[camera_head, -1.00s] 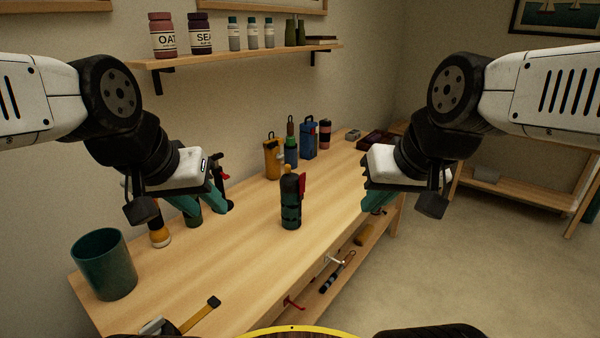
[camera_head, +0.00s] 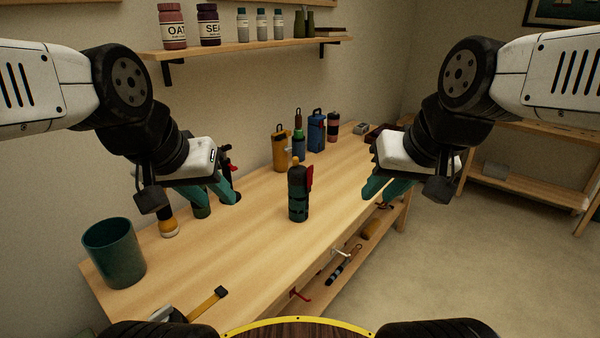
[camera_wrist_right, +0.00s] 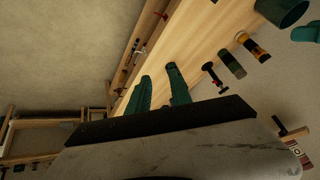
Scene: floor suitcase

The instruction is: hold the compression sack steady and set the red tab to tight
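The compression sack is a dark green and black upright cylinder (camera_head: 298,203) standing on the wooden bench, with an orange-yellow piece at its top. Its red tab (camera_head: 310,177) sits on the upper right side. My left gripper (camera_head: 212,194) is open and empty, to the left of the sack and well apart from it. My right gripper (camera_head: 384,188) is open and empty, to the right of the sack near the bench's right edge. Its two teal fingers show apart in the right wrist view (camera_wrist_right: 160,88), with nothing between them; the sack cannot be made out there.
A teal cup (camera_head: 114,253) stands at the bench's near left. A yellow bottle (camera_head: 280,152), a blue container (camera_head: 316,132) and other bottles stand behind the sack. A wall shelf (camera_head: 240,47) with jars hangs above. The bench top (camera_head: 235,240) before the sack is clear.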

